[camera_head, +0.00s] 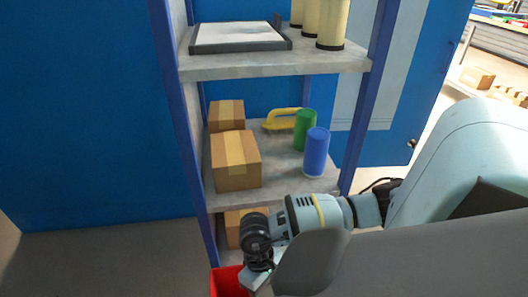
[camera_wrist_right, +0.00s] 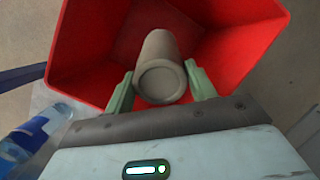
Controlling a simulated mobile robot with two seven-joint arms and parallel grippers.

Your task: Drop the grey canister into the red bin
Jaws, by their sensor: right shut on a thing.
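The grey canister (camera_wrist_right: 161,72) is between the two pale green fingers of my right gripper (camera_wrist_right: 159,80) in the right wrist view. The gripper is shut on it. The canister points into the opening of the red bin (camera_wrist_right: 258,38), whose walls surround it in that view. How far it is above the bin floor I cannot tell. In the head view the red bin (camera_head: 228,283) shows only in part at the bottom edge, beside my right wrist, and the canister is hidden. My left gripper is not in view.
A shelf unit (camera_head: 275,68) stands ahead, with cardboard boxes (camera_head: 236,162), a green can (camera_head: 305,130), a blue can (camera_head: 316,153) and a yellow-handled object (camera_head: 282,121) on its middle shelf. A bottle with a blue label (camera_wrist_right: 32,138) lies left of the gripper.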

